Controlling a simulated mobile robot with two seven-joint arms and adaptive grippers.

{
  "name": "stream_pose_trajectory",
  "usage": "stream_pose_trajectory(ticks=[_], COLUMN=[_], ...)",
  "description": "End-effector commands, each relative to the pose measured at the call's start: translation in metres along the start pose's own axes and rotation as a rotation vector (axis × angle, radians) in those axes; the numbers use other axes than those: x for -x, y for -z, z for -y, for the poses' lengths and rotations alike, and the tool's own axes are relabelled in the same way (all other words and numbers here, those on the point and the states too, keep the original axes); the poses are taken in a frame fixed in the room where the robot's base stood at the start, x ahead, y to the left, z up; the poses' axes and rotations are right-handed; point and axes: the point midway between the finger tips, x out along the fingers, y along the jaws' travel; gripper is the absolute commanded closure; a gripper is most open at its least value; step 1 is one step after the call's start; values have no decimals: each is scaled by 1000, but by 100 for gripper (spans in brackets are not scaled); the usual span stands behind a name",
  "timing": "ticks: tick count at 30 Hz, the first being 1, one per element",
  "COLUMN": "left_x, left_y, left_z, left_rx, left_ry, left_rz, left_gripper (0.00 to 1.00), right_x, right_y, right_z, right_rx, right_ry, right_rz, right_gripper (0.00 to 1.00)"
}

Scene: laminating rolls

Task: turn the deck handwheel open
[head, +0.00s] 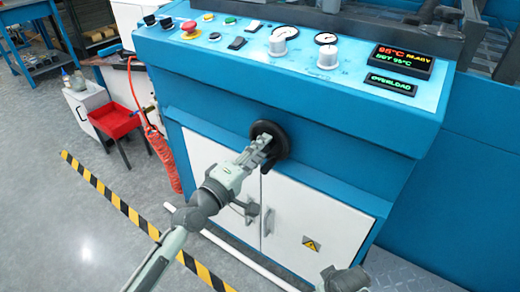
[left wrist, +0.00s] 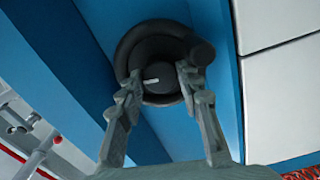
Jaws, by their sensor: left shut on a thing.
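The deck handwheel (head: 281,134) is a black round wheel on the blue front of the machine, above the white cabinet doors. My left gripper (head: 265,147) reaches it from the lower left. In the left wrist view, the handwheel (left wrist: 126,54) shows a dark hub with a short white mark and a round knob at the right of its rim. The fingers of my left gripper (left wrist: 160,78) lie on either side of the hub and are shut on it. The fingers hide part of the wheel. A grey part of my right arm shows at the bottom edge of the head view; its jaws cannot be made out.
The control panel (head: 255,62) above has knobs, gauges, a red emergency button (head: 190,30) and a lit display (head: 403,62) reading 95°C READY. White doors (head: 310,215) lie below.

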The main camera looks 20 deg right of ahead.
Motion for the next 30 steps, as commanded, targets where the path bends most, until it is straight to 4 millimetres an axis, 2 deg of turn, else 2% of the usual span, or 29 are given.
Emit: stream_pose_trajectory(ticks=[2,3,8,16,20,23,30], left_x=[0,0,0,0,8,24,76], left_y=[-1,-1,0,0,0,0,0], left_z=[2,2,1,0,1,2,2], left_rx=[0,0,-1,-2,-2,-1,-2], left_ry=[3,3,2,1,2,3,5], left_rz=[1,1,1,0,0,0,1], left_gripper=[94,64,44,44,44,44,44], right_x=[0,0,0,1,1,1,0], right_y=[0,0,1,3,3,2,1], right_z=[0,0,0,-1,-1,0,0], right_rx=[0,0,1,2,2,1,1], right_ry=[0,0,1,-2,-2,-1,0], right_rz=[-1,-1,-1,-7,-7,-5,-3], right_gripper=[60,60,60,60,60,60,60])
